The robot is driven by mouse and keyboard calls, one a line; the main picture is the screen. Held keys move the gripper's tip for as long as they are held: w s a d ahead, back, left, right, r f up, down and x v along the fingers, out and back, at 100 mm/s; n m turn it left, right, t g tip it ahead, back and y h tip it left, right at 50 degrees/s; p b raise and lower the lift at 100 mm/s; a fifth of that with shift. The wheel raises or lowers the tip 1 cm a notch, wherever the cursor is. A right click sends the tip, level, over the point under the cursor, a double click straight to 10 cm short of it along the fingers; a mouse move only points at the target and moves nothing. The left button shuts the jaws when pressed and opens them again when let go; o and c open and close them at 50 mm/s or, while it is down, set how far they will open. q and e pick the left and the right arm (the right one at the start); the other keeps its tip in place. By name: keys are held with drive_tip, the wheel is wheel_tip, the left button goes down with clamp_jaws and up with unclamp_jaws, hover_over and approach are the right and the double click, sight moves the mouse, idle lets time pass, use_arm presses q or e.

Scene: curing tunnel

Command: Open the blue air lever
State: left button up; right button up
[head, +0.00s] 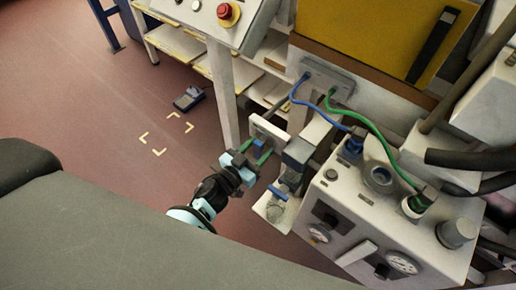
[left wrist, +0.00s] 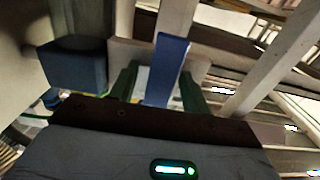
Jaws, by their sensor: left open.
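A blue lever (head: 259,147) sits in front of a pale plate (head: 268,132) in the head view. In the left wrist view the blue lever (left wrist: 166,68) stands as a slightly tilted flat bar before the pale plate (left wrist: 122,52). My left gripper (head: 258,154) is at the lever, its green fingers open on either side of it. In the left wrist view the fingers of the left gripper (left wrist: 160,88) flank the lever with gaps visible. Whether either finger touches it cannot be told. My right gripper is not in view.
A second blue handle (head: 277,193) lies just below the gripper, near a clear bowl. A grey machine box (head: 345,215) with gauges stands right, with blue (head: 320,107) and green (head: 368,128) hoses above. A panel with a red button (head: 228,13) is above.

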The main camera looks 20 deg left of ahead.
use_arm(q)
clamp_jaws()
